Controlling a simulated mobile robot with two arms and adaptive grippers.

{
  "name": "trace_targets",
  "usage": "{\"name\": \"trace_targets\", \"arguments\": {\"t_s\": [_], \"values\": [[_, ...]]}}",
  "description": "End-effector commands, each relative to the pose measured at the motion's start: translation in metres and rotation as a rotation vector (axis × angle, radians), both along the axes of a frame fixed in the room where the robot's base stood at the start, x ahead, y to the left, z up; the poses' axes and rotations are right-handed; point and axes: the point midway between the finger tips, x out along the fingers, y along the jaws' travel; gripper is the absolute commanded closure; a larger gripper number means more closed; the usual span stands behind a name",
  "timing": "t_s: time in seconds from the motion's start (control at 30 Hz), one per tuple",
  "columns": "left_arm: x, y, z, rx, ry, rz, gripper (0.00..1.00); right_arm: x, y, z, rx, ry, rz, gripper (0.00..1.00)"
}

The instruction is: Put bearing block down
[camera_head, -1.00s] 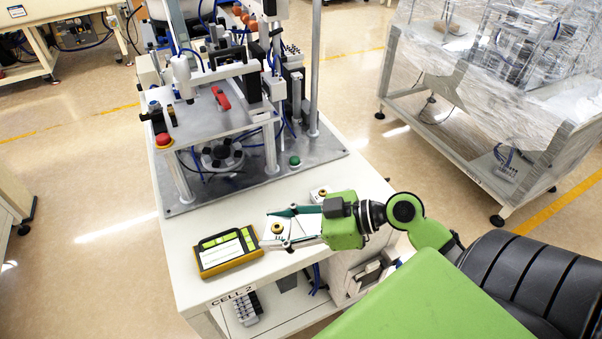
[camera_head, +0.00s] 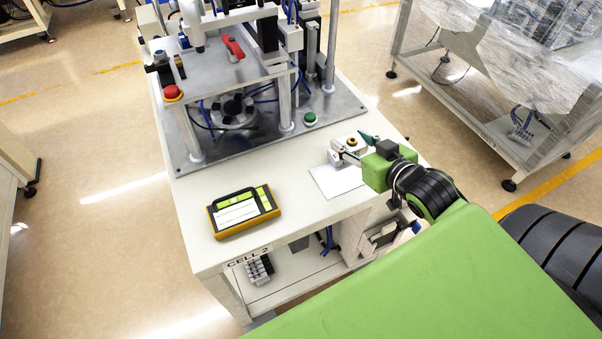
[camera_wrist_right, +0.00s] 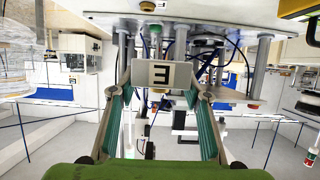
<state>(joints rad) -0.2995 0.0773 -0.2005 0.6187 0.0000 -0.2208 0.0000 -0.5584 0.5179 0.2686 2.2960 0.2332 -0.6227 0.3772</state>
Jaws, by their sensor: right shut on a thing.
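The bearing block (camera_head: 352,141) is a pale block with a gold ring on top, in the head view. My right gripper (camera_head: 349,148) is shut on it, over the right part of the table, just behind a white sheet (camera_head: 338,182). In the right wrist view the block (camera_wrist_right: 175,75) shows a dark letter-like mark on its face. The fingers (camera_wrist_right: 162,92) of my right gripper press on it from both sides. I cannot tell whether its underside touches the table. My left gripper is not in view.
A yellow and black panel (camera_head: 243,211) lies on the white table (camera_head: 205,268) to the left. The machine's metal base plate (camera_head: 215,150) and green button (camera_head: 310,118) stand behind. The tabletop between panel and sheet is clear. A wrapped machine (camera_head: 520,60) stands at the right.

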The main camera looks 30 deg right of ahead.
Motion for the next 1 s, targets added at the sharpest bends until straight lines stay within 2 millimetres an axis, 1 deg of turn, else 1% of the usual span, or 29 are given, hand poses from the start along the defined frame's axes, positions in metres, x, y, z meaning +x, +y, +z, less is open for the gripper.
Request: {"name": "trace_targets", "arguments": {"t_s": [0.03,0.1,0.3,0.43,0.5,0.6,0.77,0.83,0.93,1.0], "values": [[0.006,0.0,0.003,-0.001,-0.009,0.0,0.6,0.007,0.01,-0.001,0.006,-0.006,0.0,0.88],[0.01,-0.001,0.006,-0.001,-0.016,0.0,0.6,0.016,0.024,-0.008,0.008,-0.006,0.0,0.88],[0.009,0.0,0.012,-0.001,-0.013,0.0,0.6,0.042,0.067,-0.03,0.009,-0.005,0.001,0.88],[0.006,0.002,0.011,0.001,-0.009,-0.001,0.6,0.053,0.085,-0.058,0.005,0.001,0.001,0.88],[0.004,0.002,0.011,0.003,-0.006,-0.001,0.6,0.058,0.092,-0.069,0.005,0.0,0.001,0.88],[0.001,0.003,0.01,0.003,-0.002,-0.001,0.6,0.062,0.099,-0.078,0.003,-0.001,0.001,0.88],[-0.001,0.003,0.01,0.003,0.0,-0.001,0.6,0.066,0.105,-0.088,0.002,-0.002,0.002,0.88],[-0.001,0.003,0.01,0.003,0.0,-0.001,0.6,0.069,0.112,-0.096,0.003,0.0,0.003,0.88],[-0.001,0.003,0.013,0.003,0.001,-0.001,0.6,0.068,0.11,-0.112,0.0,0.002,0.003,0.88],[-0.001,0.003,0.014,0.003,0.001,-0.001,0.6,0.068,0.109,-0.119,0.001,0.0,0.003,0.88]]}}
